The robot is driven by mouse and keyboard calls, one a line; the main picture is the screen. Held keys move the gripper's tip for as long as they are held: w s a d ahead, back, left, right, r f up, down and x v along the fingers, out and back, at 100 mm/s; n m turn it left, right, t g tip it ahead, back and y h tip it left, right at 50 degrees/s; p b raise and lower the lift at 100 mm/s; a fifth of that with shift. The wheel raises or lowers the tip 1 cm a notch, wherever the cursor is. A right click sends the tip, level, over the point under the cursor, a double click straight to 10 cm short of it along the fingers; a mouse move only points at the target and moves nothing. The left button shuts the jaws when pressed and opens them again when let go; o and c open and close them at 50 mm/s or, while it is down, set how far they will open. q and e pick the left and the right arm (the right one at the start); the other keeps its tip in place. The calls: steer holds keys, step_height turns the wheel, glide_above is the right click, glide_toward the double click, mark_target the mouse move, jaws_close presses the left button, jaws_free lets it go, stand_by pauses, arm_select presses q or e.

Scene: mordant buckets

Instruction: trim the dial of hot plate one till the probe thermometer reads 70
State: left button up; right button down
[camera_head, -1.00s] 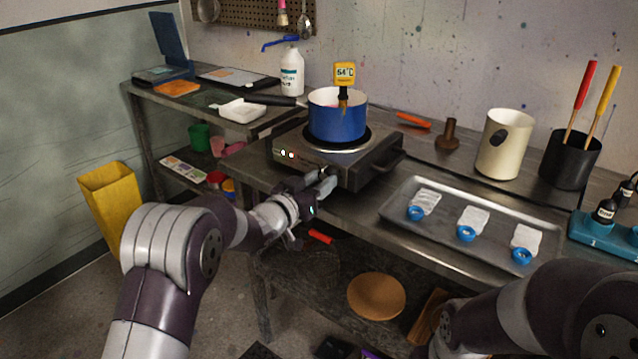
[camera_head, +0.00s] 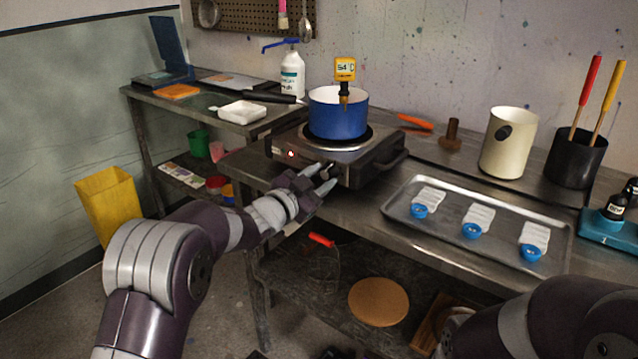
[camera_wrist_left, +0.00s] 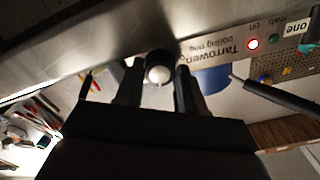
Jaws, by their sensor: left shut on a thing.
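Hot plate one (camera_head: 345,160), a grey unit, stands on the bench with a blue pot (camera_head: 338,120) on it. A yellow probe thermometer (camera_head: 345,68) is in the pot; its display seems to read 54 °C. My left gripper (camera_head: 325,176) is at the plate's front face. In the left wrist view, the round dial (camera_wrist_left: 158,68) sits between its fingers (camera_wrist_left: 158,88), and the gripper is shut on it. The dial's marking cannot be read. A red lamp (camera_wrist_left: 253,44) glows beside the "one" label (camera_wrist_left: 297,28). My right gripper is out of view.
A white tray (camera_head: 242,112) and a bottle (camera_head: 292,75) are at the left. A cream canister (camera_head: 508,145) and black pot (camera_head: 572,165) stand at the back right.

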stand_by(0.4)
arm_select(q)
steer(key=o, duration=1)
steer(key=shift+o, duration=0.2)
steer(key=v, duration=1.2)
steer(key=shift+s+a+p, duration=0.2)
steer(key=shift+s+p, duration=0.1)
steer(key=shift+p, duration=0.15)
